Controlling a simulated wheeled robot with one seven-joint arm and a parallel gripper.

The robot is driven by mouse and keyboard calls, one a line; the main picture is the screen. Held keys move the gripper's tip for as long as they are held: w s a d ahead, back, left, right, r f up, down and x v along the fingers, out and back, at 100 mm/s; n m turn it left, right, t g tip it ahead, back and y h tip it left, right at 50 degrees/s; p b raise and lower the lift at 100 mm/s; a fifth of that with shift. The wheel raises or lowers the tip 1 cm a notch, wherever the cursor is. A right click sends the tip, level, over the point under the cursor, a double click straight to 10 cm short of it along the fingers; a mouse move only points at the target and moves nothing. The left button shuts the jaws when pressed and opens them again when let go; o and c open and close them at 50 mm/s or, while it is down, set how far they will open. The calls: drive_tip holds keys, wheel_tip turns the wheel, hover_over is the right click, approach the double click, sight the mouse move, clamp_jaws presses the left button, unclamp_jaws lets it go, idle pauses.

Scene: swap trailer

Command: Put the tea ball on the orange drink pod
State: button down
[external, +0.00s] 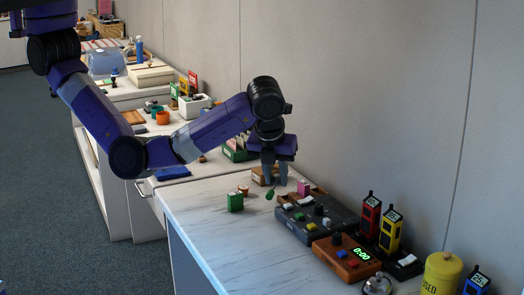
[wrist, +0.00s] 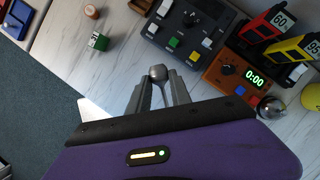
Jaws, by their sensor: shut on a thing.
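My gripper (external: 276,182) points down above the pale counter, its fingers close together. In the wrist view my gripper (wrist: 159,84) is shut on a grey, round tea ball (wrist: 158,73) at the fingertips. In the external view a small green shape (external: 270,195) shows just below the fingers; I cannot tell whether it belongs to the held thing. A small orange-brown round pod (external: 243,190), probably the orange drink pod, stands on the counter to the left of my gripper. It also shows in the wrist view (wrist: 92,11) at upper left, apart from the tea ball.
A green block (external: 235,202) stands close to the pod. A dark button panel (external: 300,222), an orange timer box (external: 346,262) and a silver bell (external: 377,284) are to the right. The counter's front left is clear. A wall runs behind.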

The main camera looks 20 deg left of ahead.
sight(278, 175)
drive_tip(key=shift+r+p, duration=0.3)
drive_tip(key=shift+r, duration=1.2)
drive_tip(key=shift+w+a+f+n+g+h+p, duration=0.85)
drive_tip(key=shift+w+n+g, duration=0.7)
drive_tip(key=shift+w, duration=1.8)
drive_tip(key=shift+w+a+f+n+g+h+p, duration=0.4)
drive_tip(key=shift+w+a+f+n+g+h, duration=1.15)
drive_tip(key=shift+w, duration=1.75)
drive_tip(key=shift+w+a+f+n+g+h+p, duration=0.3)
drive_tip(key=shift+w+a+f+n+g+p, duration=0.55)
drive_tip(key=shift+w+n, duration=1.85)
drive_tip(key=w+a+r+n+t+h+p, duration=0.1)
drive_tip(key=w+a+r+n+t+h, duration=0.15)
drive_tip(key=a+r+h, duration=0.35)
drive_tip(key=w+a+r+n+t+h+p, duration=0.1)
drive_tip(key=w+a+r+n+h+p, duration=0.2)
drive_tip(key=a, duration=0.4)
drive_tip(key=shift+n, duration=0.25)
drive_tip(key=f, duration=1.9)
drive_tip(key=shift+w+a+f, duration=0.15)
drive_tip(key=shift+a+f, duration=0.1)
drive_tip(key=shift+f, duration=0.05)
drive_tip(key=shift+f+b, duration=0.15)
drive_tip(key=shift+b, duration=0.15)
